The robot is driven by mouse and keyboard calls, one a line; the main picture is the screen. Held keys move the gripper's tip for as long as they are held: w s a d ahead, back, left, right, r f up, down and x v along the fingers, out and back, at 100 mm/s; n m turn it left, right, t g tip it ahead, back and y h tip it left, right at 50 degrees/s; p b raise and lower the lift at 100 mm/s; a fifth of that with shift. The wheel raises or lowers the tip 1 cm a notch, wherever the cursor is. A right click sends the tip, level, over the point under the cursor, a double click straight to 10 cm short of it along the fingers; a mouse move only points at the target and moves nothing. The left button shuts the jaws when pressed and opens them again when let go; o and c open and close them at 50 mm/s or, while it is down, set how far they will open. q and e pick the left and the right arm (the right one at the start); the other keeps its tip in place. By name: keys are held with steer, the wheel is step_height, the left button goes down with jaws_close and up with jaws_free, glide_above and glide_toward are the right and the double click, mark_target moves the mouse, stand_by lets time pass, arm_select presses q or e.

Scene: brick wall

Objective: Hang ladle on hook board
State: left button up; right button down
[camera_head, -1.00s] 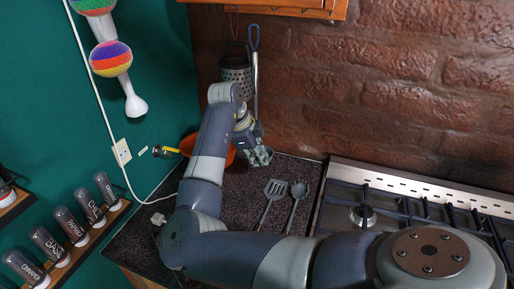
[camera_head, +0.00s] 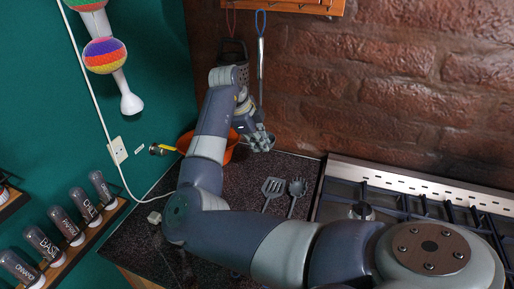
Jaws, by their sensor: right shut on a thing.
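The ladle (camera_head: 261,70) hangs nearly upright in front of the brick wall, with a blue loop at its top end. Its bowl is low, beside my right gripper (camera_head: 256,128), and is partly hidden by it. My right gripper is shut on the ladle's lower part; the exact grip is hard to make out. The wooden hook board (camera_head: 300,4) is at the top edge and only its lower part shows. The blue loop is just below the board; I cannot tell whether it touches a hook. My left gripper is not in view.
An orange bowl (camera_head: 226,152) stands behind my arm. A slotted spatula (camera_head: 272,189) and another utensil (camera_head: 296,188) lie on the dark counter. A gas hob (camera_head: 400,200) is at the right, spice jars (camera_head: 62,225) at the left.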

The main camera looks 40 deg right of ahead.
steer(key=shift+w+d+r, duration=0.2)
steer(key=shift+w+d, duration=0.15)
steer(key=shift+d, duration=0.35)
steer(key=shift+w+d+r, duration=0.15)
steer(key=shift+w+d, duration=0.15)
steer(key=shift+d, duration=0.35)
steer(key=shift+w+d+r, duration=0.1)
steer(key=shift+d+r, duration=0.1)
steer(key=shift+r, duration=0.2)
steer(key=shift+w+d+r+p, duration=0.2)
steer(key=shift+d+r+p, duration=0.15)
steer(key=shift+p, duration=0.25)
steer(key=shift+d, duration=0.1)
steer(key=shift+d+p, duration=0.1)
steer(key=shift+p, duration=0.3)
steer(key=shift+p, duration=0.55)
stand_by(0.3)
steer(key=shift+w+d, duration=0.3)
steer(key=shift+d, duration=0.4)
steer(key=shift+w+d, duration=0.3)
steer(key=shift+d, duration=0.35)
stand_by(0.9)
